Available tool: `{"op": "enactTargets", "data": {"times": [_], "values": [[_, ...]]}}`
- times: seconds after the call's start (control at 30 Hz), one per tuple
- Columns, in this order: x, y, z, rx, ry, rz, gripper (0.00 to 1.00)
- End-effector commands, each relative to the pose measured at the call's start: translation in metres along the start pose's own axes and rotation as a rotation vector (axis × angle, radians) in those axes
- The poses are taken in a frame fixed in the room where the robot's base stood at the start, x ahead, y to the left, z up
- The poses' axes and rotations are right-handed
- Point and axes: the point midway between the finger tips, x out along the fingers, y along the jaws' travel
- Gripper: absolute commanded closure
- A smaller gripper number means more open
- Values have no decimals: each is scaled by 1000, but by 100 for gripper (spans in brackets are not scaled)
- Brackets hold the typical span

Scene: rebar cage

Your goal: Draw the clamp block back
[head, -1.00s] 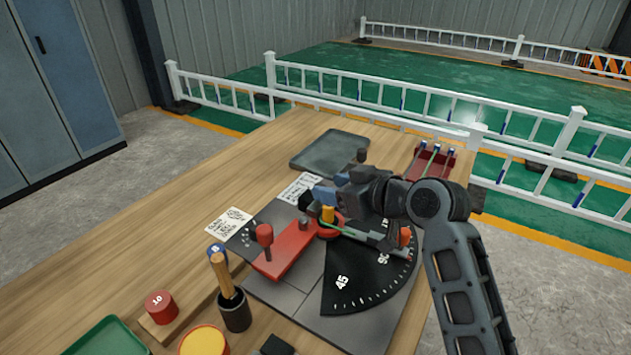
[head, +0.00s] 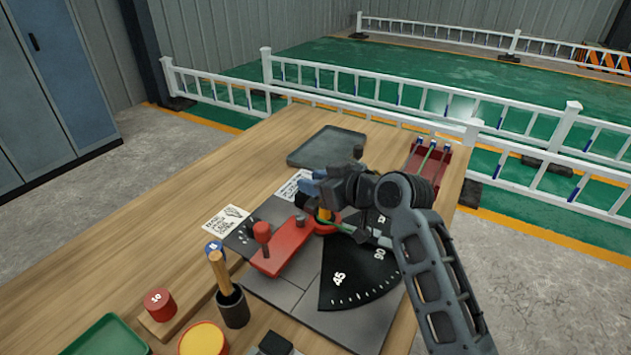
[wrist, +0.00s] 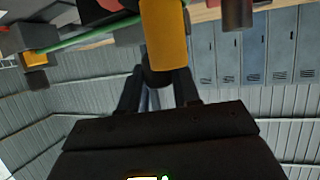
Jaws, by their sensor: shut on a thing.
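My gripper (head: 312,188) is at the bending fixture, beside the yellow pin (head: 324,214). In the wrist view its dark fingers (wrist: 158,92) are shut on a dark part, which I take to be the clamp block (wrist: 158,74); the yellow pin (wrist: 164,35) hides much of it. In the head view my gripper and arm cover most of that spot. A green bar (wrist: 95,36) runs past the yellow pin. The red arm (head: 283,252) of the fixture, with its upright red knob (head: 262,234), lies left of the black angle scale (head: 352,281).
A holder with a wooden handle (head: 232,307), a red weight (head: 159,304) and a yellow round piece (head: 203,340) stand at the front left. A grey tray (head: 327,147) lies behind. A red rack (head: 430,160) stands at the back right.

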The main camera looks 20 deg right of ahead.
Motion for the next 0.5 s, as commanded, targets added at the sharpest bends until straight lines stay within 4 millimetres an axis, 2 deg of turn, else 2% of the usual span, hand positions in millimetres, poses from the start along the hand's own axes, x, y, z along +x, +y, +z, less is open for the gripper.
{"op": "enactTargets", "data": {"times": [0.03,0.23,0.5], "values": [[0,0,0,0,0,0,82],[0,0,0,0,0,0,100],[0,0,0,0,0,0,100]]}}
